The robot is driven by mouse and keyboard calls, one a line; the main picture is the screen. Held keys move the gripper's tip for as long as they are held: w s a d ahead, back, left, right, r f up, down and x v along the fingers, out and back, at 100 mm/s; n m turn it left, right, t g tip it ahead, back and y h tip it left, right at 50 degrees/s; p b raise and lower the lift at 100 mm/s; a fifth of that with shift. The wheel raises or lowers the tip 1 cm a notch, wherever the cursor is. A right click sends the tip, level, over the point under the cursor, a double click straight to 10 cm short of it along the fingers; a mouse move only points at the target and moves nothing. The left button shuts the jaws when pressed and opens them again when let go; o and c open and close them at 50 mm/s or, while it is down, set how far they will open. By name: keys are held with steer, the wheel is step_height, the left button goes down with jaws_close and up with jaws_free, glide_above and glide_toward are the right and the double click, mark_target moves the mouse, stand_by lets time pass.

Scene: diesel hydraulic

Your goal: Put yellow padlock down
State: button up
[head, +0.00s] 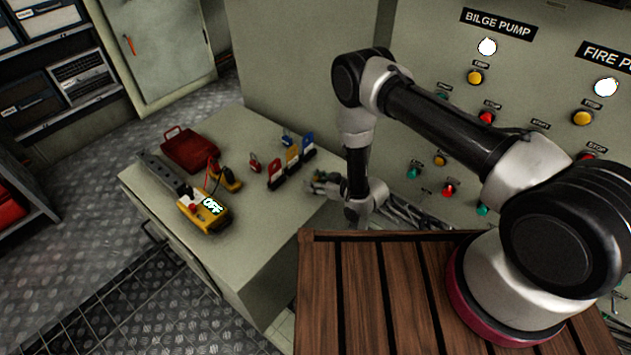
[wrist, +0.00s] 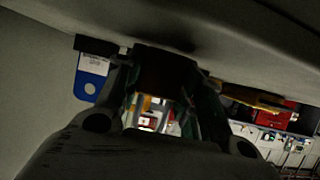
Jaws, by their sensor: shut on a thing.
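My gripper (head: 322,184) is low over the right part of the grey bench (head: 235,215), just right of the tag rack, pointing left. In the wrist view my gripper (wrist: 165,85) is shut on a dark, shaded block (wrist: 165,68) between its fingers, taken as the yellow padlock; its colour is not clear there. In the head view the padlock cannot be made out at the fingertips. Whether it touches the bench cannot be told.
The rack holds red, yellow and blue tags; the blue tag (wrist: 92,78) is close beside my fingers. A small red padlock (head: 255,163), a yellow device (head: 203,212), a yellow meter (head: 228,180) and a red case (head: 190,150) stand further left. The front bench top is clear.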

steer(key=shift+f, duration=0.35)
steer(key=o, duration=1)
steer(key=shift+f, duration=0.1)
steer(key=shift+s, duration=0.1)
steer(key=shift+d, duration=0.1)
